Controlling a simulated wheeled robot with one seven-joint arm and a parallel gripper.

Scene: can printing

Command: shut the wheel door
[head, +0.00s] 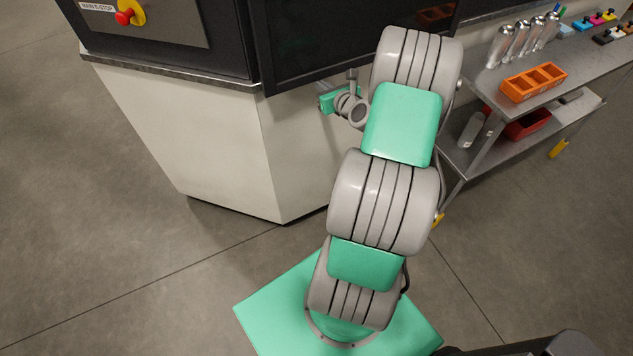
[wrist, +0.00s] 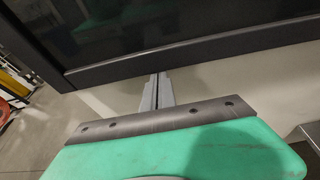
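The wheel door appears to be the dark panel with a black frame (head: 345,45) on the front of the machine, though no label shows to confirm it. Its lower frame edge (wrist: 200,48) crosses the wrist view. I cannot tell how far the door stands open. My gripper (head: 352,75) is just in front of the panel's lower edge, partly hidden by my arm. In the wrist view my gripper (wrist: 160,78) has its two grey fingers together, with nothing between them. The fingertips are close to the lower frame edge; whether they touch it is unclear.
A red emergency stop button (head: 125,17) is on the machine's left face. The pale cabinet base (head: 210,150) stands below. The floor at left is clear.

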